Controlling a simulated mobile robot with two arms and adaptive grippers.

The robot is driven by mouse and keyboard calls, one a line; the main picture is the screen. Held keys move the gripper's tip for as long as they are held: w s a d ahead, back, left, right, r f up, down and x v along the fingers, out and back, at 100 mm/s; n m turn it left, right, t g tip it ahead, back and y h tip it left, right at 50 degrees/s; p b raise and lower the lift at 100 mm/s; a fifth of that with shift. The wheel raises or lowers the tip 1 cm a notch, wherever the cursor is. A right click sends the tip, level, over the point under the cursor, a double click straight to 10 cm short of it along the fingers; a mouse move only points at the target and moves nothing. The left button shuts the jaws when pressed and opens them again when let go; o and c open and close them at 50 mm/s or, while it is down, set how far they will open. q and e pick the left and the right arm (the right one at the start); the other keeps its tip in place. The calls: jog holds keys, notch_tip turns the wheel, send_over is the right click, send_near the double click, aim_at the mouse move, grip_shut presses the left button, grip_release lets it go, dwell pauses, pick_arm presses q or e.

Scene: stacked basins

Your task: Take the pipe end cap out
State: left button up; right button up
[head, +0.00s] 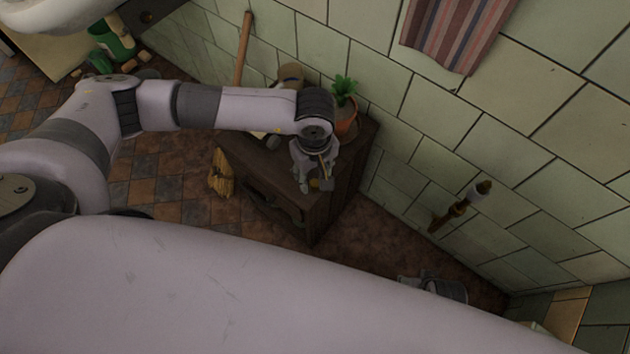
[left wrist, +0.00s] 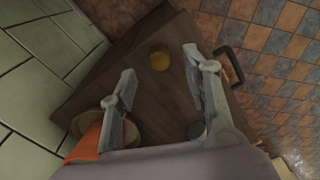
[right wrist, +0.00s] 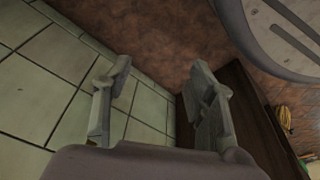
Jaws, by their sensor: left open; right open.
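In the head view this gripper (head: 315,180) points down over the cabinet (head: 325,210). My right gripper (right wrist: 165,80) is open and empty beside the tiled wall, over the brown floor.
An orange pot (left wrist: 88,142) with a green plant (head: 344,88) stands by the wall on the cabinet. A striped cloth (head: 455,35) hangs above. A yellow bundle (head: 221,174) is left of the cabinet.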

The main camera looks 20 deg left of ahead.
aim_at(314, 183)
pick_arm(q)
notch_tip(314, 183, down, 3)
jog(key=shift+r, duration=0.1)
jog(key=shift+f, duration=0.35)
jog(key=c, duration=0.8)
jog(key=shift+c, duration=0.3)
pick_arm(e)
jog(key=shift+r, duration=0.55)
